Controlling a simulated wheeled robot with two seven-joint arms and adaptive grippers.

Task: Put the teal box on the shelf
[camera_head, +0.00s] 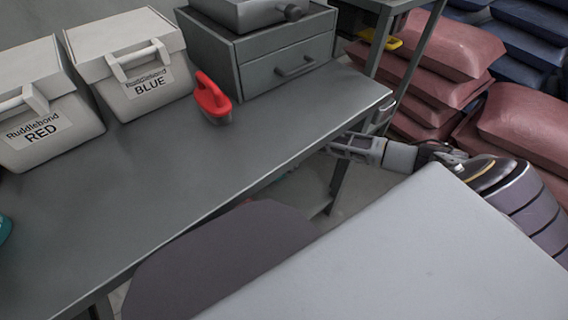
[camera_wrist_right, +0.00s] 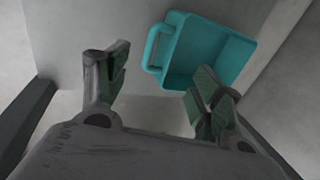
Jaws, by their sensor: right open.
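In the right wrist view, the teal box (camera_wrist_right: 222,52) is an open-topped bin with a loop handle on its left side. It rests on a pale surface beyond my right gripper (camera_wrist_right: 160,82), whose two fingers are spread wide and empty. The handle lies between and past the fingertips; I see no clear contact. In the head view my right gripper (camera_head: 345,147) reaches in beside and below the front edge of the grey table (camera_head: 255,150). The box is not clearly visible there. My left gripper is not in view.
Two white lidded boxes labelled RED (camera_head: 50,135) and BLUE (camera_head: 145,92) stand on the table. A red-handled item (camera_head: 212,97) and a grey drawer unit (camera_head: 262,70) stand beside them. A teal item (camera_head: 4,226) shows at the left edge. Stacked pink sacks (camera_head: 525,125) are at right.

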